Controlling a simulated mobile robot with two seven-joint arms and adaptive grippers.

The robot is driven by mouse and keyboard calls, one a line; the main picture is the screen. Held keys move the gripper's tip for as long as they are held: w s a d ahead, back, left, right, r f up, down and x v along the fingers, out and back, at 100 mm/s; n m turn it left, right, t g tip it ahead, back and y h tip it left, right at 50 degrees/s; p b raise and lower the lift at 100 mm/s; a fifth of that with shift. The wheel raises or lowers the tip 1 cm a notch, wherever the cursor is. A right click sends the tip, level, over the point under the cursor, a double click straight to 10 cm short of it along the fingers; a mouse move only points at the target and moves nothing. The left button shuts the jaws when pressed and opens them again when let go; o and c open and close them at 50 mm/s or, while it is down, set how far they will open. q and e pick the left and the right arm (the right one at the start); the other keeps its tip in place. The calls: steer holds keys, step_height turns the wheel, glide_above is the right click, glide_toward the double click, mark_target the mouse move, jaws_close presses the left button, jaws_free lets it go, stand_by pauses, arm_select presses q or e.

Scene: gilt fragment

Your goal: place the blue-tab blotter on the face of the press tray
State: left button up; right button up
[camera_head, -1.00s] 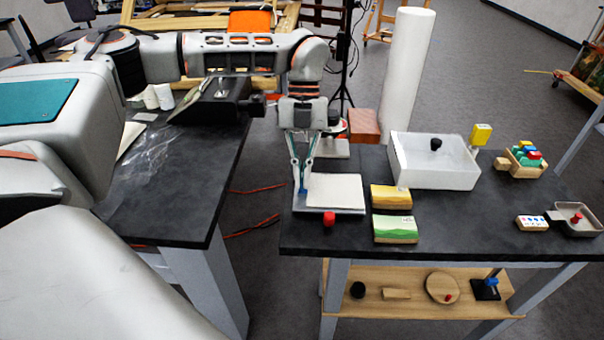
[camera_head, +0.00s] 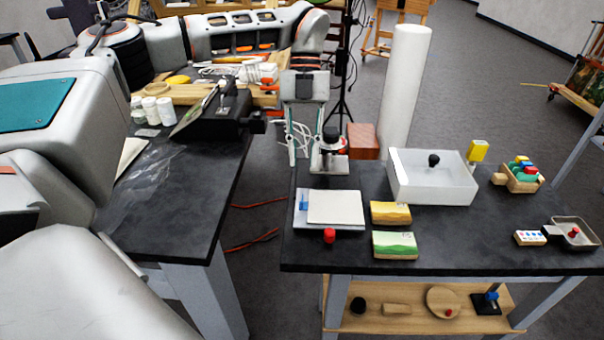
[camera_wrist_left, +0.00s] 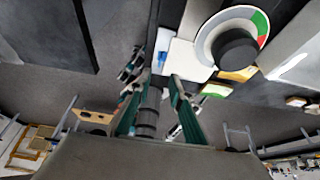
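The press tray (camera_head: 358,227) is a thin pale plate with a red knob at its front, near the left end of the dark table. The cream blotter (camera_head: 336,207) lies flat on it, with a blue tab (camera_head: 303,201) at its left. The tab also shows in the left wrist view (camera_wrist_left: 164,58), beside the cream sheet (camera_wrist_left: 181,58). My left gripper (camera_head: 304,150) is behind and above the tray, fingers pointing down, apart and empty. Its teal fingers also show in the left wrist view (camera_wrist_left: 155,105). My right gripper is out of view.
A dial stand with a black knob (camera_head: 329,155) is close beside the left gripper; its red-green dial shows in the wrist view (camera_wrist_left: 232,35). Yellow (camera_head: 390,212) and green (camera_head: 395,245) blocks lie right of the tray. A white basin (camera_head: 432,185) stands behind them.

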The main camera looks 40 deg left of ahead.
arm_select(q)
steer(key=shift+v, duration=1.55)
